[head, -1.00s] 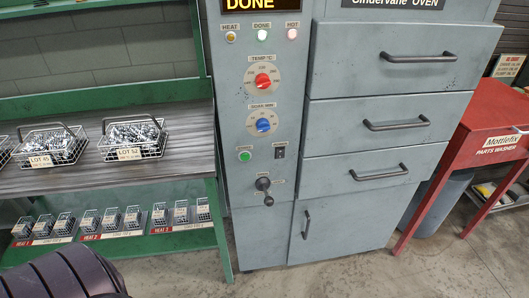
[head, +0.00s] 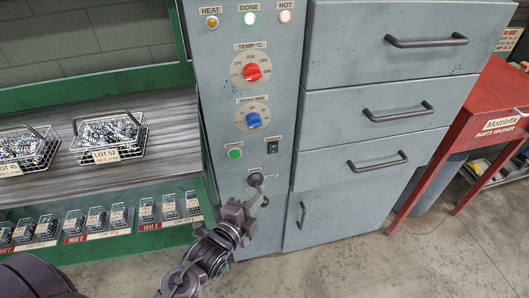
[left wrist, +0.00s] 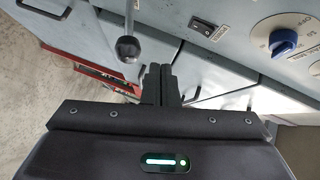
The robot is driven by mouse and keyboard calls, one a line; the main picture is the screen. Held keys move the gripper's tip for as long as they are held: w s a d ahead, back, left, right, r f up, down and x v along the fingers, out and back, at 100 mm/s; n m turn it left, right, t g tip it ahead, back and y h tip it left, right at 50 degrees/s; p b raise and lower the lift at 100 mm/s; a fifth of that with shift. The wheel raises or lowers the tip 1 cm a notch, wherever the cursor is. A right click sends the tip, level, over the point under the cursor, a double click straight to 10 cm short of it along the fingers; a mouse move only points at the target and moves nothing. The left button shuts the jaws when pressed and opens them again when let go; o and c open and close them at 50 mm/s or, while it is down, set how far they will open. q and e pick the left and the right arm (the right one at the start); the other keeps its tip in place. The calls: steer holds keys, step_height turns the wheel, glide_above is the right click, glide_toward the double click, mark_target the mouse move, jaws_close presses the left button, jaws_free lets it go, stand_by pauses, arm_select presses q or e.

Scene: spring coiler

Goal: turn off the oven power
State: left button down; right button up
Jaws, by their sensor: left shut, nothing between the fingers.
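The grey oven panel (head: 215,130) stands upright in the middle of the head view. A small black rocker switch (head: 274,156) sits low on it, right of a green button (head: 235,153). The switch also shows in the left wrist view (left wrist: 202,26), upper right of the fingers. My left gripper (head: 261,192) is shut and empty, in front of the lower panel, below the switch. Its closed fingers (left wrist: 158,82) stand to the right of a ball-ended lever (left wrist: 127,48) in the wrist view. Contact with the panel cannot be told. My right gripper is not in view.
Above the switch are a blue dial (head: 253,120) and a red dial (head: 252,72). A dark round knob (head: 255,180) is close by the gripper. Oven drawers with handles (head: 398,108) are at right. A green shelf with wire baskets (head: 108,140) is at left.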

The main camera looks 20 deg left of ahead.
arm_select(q)
steer(key=r+m+t, duration=0.1)
steer(key=m, duration=0.1)
steer(key=r+m+t+h, duration=0.1)
steer(key=r+m+t, duration=0.1)
steer(key=shift+a, duration=0.2)
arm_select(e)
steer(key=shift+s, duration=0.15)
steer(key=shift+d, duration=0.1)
arm_select(q)
steer(key=p, duration=0.3)
glide_toward(273, 148)
steer(key=w+d+r, duration=0.1)
steer(key=w+d, duration=0.2)
steer(key=w, duration=0.2)
steer(key=shift+w+a, duration=0.35)
steer(key=shift+w, duration=0.4)
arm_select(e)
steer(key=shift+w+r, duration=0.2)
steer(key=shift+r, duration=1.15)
